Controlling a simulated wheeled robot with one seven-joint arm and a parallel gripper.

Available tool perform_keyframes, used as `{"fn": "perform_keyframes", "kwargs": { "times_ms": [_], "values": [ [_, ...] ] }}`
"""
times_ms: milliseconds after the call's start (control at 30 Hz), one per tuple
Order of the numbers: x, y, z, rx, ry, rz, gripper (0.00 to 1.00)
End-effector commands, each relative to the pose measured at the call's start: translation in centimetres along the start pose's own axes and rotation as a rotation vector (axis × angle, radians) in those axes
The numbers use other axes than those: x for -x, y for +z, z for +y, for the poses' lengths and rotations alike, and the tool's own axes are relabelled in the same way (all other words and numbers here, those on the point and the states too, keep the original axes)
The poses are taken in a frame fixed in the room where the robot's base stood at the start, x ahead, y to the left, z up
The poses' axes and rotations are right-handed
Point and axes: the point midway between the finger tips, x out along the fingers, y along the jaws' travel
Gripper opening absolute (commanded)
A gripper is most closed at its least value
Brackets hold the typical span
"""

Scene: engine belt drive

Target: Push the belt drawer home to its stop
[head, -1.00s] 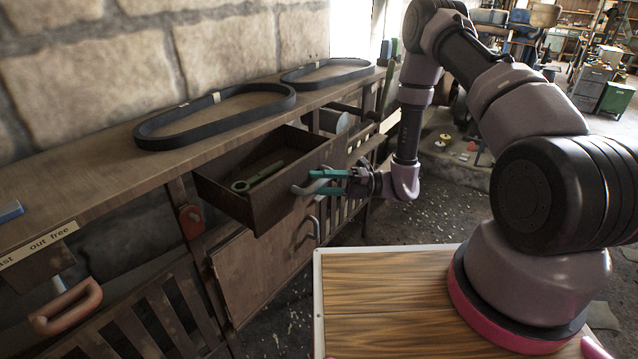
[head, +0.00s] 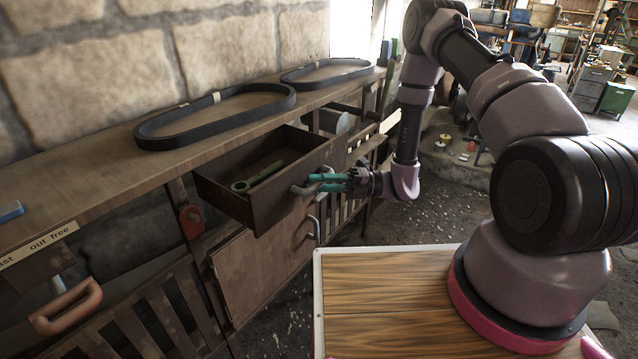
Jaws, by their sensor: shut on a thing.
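The belt drawer (head: 262,216) is a dark wooden drawer under the bench top, and it stands pulled out with its open top showing. A greenish wrench-like tool (head: 258,178) lies inside it. A grey bar handle (head: 303,190) sits on the drawer's front. My gripper (head: 322,182) has teal fingers and is shut on this handle from the right side.
Two black belts (head: 166,136) (head: 345,78) lie on the bench top (head: 100,172). A cupboard door (head: 262,272) with its own handle is below the drawer. A red handle (head: 66,308) is at lower left. Open floor lies right of the bench.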

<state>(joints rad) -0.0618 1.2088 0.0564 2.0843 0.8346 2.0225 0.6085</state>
Motion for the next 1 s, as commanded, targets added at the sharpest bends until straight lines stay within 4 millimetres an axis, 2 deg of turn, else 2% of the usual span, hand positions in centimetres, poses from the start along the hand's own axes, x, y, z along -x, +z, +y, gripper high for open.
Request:
{"fn": "perform_keyframes", "kwargs": {
  "times_ms": [733, 867, 1000],
  "values": [
    [0.0, 0.0, -0.1, 0.001, -0.002, 0.000, 0.00],
    [-0.5, 0.4, -0.2, 0.002, -0.001, 0.002, 0.00],
    [-1.7, 1.7, -0.6, 0.004, -0.001, 0.003, 0.00]
  ]
}}
